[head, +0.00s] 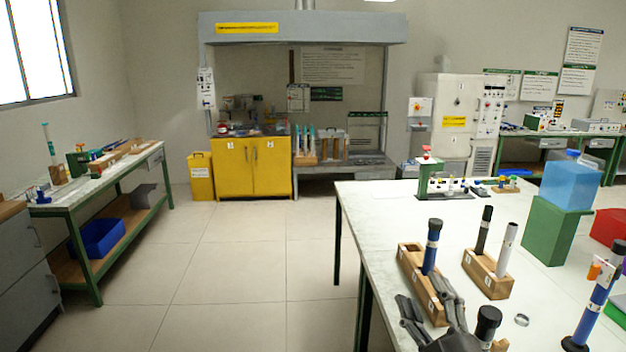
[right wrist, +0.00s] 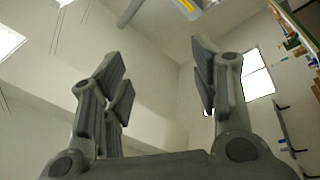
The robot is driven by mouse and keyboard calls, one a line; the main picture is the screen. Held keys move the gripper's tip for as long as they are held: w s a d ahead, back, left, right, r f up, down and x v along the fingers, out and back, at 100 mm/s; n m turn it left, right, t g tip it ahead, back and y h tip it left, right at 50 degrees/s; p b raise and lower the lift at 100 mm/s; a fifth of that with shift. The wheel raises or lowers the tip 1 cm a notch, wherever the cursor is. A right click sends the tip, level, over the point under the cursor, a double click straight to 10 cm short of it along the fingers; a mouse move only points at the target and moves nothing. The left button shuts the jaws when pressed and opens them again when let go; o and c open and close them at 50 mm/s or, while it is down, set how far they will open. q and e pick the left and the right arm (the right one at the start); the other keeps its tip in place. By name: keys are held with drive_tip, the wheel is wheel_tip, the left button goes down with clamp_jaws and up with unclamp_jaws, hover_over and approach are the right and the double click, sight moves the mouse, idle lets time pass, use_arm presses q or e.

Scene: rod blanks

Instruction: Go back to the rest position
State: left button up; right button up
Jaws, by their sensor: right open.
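My right gripper (head: 428,312) is low in the head view, at the near left corner of the white table, in front of a wooden block. In the right wrist view my right gripper (right wrist: 160,85) has its fingers spread wide with nothing between them, only wall and ceiling behind. The wooden block (head: 413,268) holds a blue rod (head: 432,246) with a black top, upright. A second wooden block (head: 487,279) holds a black rod (head: 483,230) and a grey rod (head: 506,250). My left gripper shows in neither view.
The white table (head: 385,210) also bears a black-topped rod (head: 488,325), a small ring (head: 521,320), a blue rod on a stand (head: 595,305) and a green box (head: 545,232) under a blue container (head: 570,183). The floor (head: 230,260) to the left is clear.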

drive_tip(key=s+d+f+m+g+h, duration=0.3)
drive_tip(key=s+f+m+g, duration=0.15)
drive_tip(key=f, duration=0.55)
drive_tip(key=s+d+f+m+g+h, duration=0.2)
drive_tip(key=s+f+m+g, duration=0.25)
drive_tip(key=f, duration=0.45)
drive_tip(key=s+a+f+m+g+y, duration=0.15)
drive_tip(key=s+f+g, duration=0.3)
drive_tip(key=s, duration=0.45)
drive_tip(key=s+a+f+g+y, duration=0.15)
drive_tip(key=s+f+g, duration=0.35)
drive_tip(key=s, duration=0.5)
wheel_tip(320, 180, down, 27)
drive_tip(key=s+a, duration=0.1)
drive_tip(key=s+d+f+g+h, duration=0.1)
drive_tip(key=s+d+f, duration=0.2)
drive_tip(key=s+f, duration=1.3)
drive_tip(key=shift+s+f+g, duration=0.15)
drive_tip(key=shift+s+g, duration=0.2)
drive_tip(key=shift+n, duration=0.25)
